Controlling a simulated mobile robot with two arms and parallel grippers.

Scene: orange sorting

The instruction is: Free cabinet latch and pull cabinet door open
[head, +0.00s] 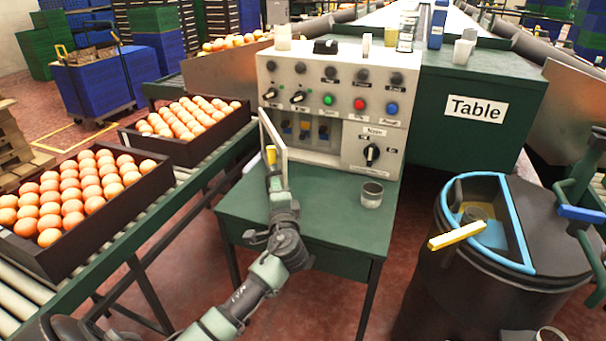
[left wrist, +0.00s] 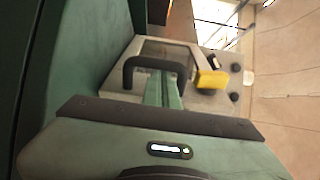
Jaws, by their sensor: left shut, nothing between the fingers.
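The grey cabinet (head: 333,103) stands on the green table. Its door (head: 273,140) is swung out at the left of the opening, seen nearly edge-on in the head view. Coloured parts show inside the opening. The yellow latch (head: 271,155) is on the door; it also shows in the left wrist view (left wrist: 212,80), beside the black handle (left wrist: 155,66). My left gripper (head: 275,180) is at the door's outer face. In the left wrist view its shut, empty fingers (left wrist: 164,85) reach to the handle; whether they touch it is unclear. My right gripper is not in view.
A metal cup (head: 372,195) stands on the green table top (head: 320,208), right of the door. A dark bin (head: 500,290) with a blue rim stands at right. The table's front is mostly clear.

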